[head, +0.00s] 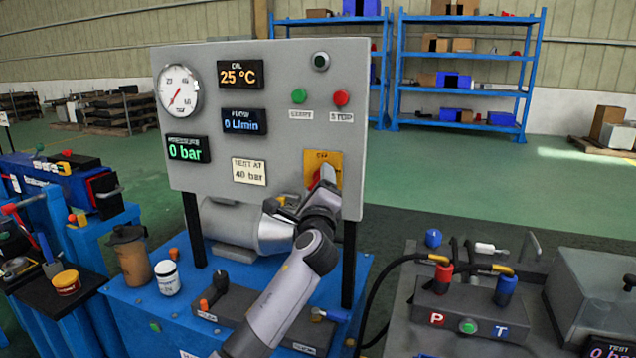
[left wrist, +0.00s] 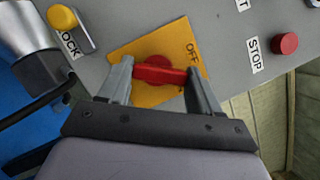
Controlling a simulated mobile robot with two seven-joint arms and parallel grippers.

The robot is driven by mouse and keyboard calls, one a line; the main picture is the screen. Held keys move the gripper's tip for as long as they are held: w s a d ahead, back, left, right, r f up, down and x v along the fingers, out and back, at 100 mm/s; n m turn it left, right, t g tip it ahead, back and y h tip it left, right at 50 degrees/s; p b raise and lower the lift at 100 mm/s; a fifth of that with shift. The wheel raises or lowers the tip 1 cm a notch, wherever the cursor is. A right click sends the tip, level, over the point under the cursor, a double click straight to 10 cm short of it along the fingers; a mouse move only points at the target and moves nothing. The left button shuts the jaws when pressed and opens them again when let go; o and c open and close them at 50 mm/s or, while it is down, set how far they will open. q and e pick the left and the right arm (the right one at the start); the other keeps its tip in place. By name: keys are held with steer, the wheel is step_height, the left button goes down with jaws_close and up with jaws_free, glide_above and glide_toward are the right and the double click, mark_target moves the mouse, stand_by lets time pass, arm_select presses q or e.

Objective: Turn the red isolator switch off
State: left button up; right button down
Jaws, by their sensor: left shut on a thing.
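The red isolator switch (left wrist: 155,72) sits on a yellow plate (left wrist: 138,48) at the lower right of the grey panel. The word OFF is printed near one edge of the plate. My left gripper (left wrist: 158,80) has its two fingers at either end of the red handle and is shut on it. In the head view the yellow plate (head: 334,160) shows, and my left gripper (head: 322,182) covers most of the red handle. My right gripper is in neither view.
The grey panel (head: 270,90) carries a pressure gauge (head: 180,91), lit displays, a green button (head: 299,96) and a red STOP button (head: 341,98). A yellow knob (left wrist: 62,18) marked LOCK is near the switch. A second bench (head: 400,330) with hoses stands at right.

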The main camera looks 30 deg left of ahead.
arm_select(q)
steer(key=shift+r+n+g+p, duration=0.1)
steer(key=shift+n+g+p, duration=0.75)
steer(key=shift+n, duration=0.95)
steer(key=shift+r+n+g+p, duration=0.1)
steer(key=shift+n+g+p, duration=0.45)
steer(key=shift+n+p, duration=0.9)
steer(key=shift+n+h+b, duration=0.3)
steer(key=shift+n+b, duration=0.05)
steer(key=shift+n, duration=0.1)
steer(key=o, duration=1.1)
steer(key=shift+c, duration=0.2)
steer(key=v, duration=0.7)
